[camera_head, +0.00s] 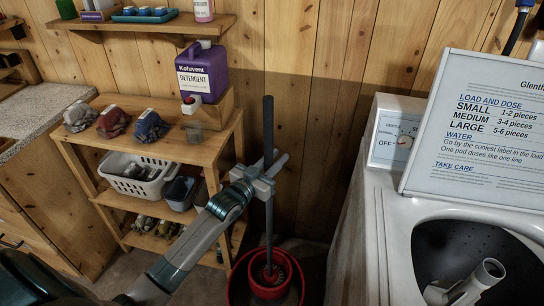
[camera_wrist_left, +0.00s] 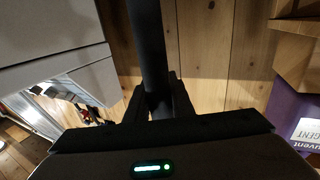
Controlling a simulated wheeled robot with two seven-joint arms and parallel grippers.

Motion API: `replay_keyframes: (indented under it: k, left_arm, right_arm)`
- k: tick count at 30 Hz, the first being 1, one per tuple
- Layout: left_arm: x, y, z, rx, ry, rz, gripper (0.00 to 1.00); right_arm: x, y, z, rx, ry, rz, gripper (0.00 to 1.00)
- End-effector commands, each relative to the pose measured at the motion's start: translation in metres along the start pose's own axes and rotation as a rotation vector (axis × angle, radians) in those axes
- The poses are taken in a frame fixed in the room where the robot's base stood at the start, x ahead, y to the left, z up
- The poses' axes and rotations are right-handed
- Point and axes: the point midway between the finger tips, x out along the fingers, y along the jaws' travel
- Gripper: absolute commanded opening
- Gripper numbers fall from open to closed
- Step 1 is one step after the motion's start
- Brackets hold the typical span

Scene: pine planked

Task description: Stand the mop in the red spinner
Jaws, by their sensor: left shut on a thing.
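The mop's dark handle (camera_head: 268,130) stands nearly upright in the head view, its lower part grey. My left gripper (camera_head: 264,180) is shut on the handle around its middle. In the left wrist view the dark handle (camera_wrist_left: 150,45) passes between the two fingers of the left gripper (camera_wrist_left: 158,102). The red spinner (camera_head: 268,278) is a round basket inside a red bucket on the floor. The handle's lower end reaches down to the spinner's middle. The mop head cannot be made out, and I cannot tell whether it rests in the basket.
A wooden shelf unit (camera_head: 150,150) with a purple detergent jug (camera_head: 203,72) and a white basket (camera_head: 135,178) stands left of the mop. A white washer (camera_head: 375,215) with an open tub and a sign (camera_head: 480,130) stands right. A plank wall is behind.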

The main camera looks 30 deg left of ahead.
Motion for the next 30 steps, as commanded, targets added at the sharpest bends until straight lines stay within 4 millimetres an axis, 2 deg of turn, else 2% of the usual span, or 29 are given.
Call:
replay_keyframes:
  k: [1,21,22,24,25,30]
  left_arm:
    - [0.0003,0.0,0.0142,0.0,0.003,0.0,0.0]
    - [0.0002,0.0,0.0148,0.0,0.002,0.0,0.0]
    - [0.0002,0.0,0.0148,0.0,0.002,0.0,0.24]
    - [0.0002,0.0,0.0149,0.0,0.002,0.0,0.4]
    - [0.0002,0.0,0.015,0.0,0.002,0.0,0.43]
    - [0.0001,0.0,0.0154,0.0,0.001,0.0,0.43]
  right_arm:
    - [0.0172,-0.0001,-0.0012,-0.002,-0.003,0.001,0.31]
    - [0.0171,0.0,-0.0012,-0.002,-0.003,0.001,0.31]
    - [0.0171,0.0,-0.0012,-0.002,-0.003,0.001,0.31]
    - [0.0171,0.0,-0.0012,-0.002,-0.003,0.001,0.31]
    - [0.0171,0.0,-0.0012,-0.002,-0.003,0.001,0.31]
    - [0.0171,0.0,-0.0012,-0.002,-0.003,0.001,0.31]
